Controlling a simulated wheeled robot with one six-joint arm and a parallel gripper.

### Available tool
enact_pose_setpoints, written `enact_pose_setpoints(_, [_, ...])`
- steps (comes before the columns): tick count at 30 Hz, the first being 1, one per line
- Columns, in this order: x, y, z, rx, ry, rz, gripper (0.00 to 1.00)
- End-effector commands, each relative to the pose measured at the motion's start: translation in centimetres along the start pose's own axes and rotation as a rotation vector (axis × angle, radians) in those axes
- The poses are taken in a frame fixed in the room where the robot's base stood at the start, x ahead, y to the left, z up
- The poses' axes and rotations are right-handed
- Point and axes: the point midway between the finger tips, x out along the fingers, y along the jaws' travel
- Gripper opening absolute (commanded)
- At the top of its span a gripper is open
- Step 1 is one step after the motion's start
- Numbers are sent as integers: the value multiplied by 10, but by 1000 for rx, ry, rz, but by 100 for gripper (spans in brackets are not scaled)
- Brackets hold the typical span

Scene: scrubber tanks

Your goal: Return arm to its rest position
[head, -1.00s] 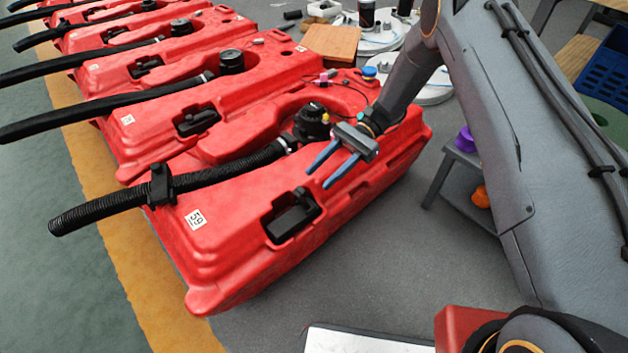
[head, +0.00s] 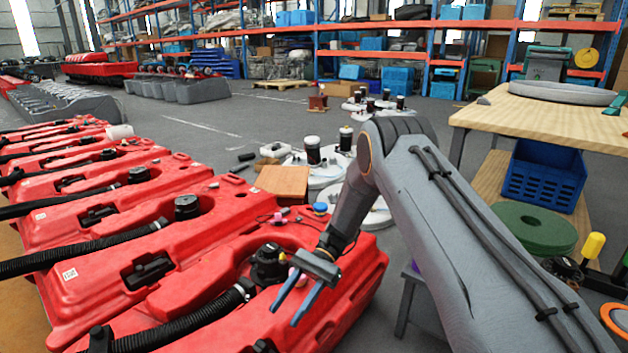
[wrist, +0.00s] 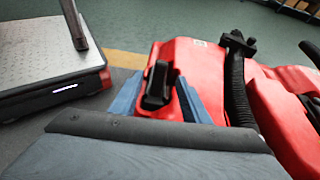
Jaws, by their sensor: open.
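My gripper (head: 295,301) hangs in front of my arm above the nearest red tank (head: 345,283) in the head view. Its two blue fingers are spread apart with nothing between them. The fingers are beside the black cap (head: 268,262) and hose (head: 200,318) of that tank; I cannot tell the exact gap. In the wrist view my gripper (wrist: 158,88) is open, with the tank's black recessed handle (wrist: 158,85) seen between the fingers. My grey arm reaches in from the lower right.
More red tanks (head: 120,221) with black hoses stand in a row at left. A wooden table (head: 548,118) with a blue crate (head: 543,174) is at right. White round stands (head: 318,168) are behind. In the wrist view, a scale-like platform (wrist: 40,60) is at left. Open floor lies farther back.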

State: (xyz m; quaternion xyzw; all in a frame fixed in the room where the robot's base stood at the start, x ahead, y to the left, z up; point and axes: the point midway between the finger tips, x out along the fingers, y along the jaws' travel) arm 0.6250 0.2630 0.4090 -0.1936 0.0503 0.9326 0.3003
Motion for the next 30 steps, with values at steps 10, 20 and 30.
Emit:
enact_pose_setpoints(10, [15, 13, 100, -203, 284, 152, 42])
enact_pose_setpoints(20, [36, 55, 179, -447, 541, 298, 42])
enact_pose_setpoints(30, [56, 117, 237, -743, 784, 440, 42])
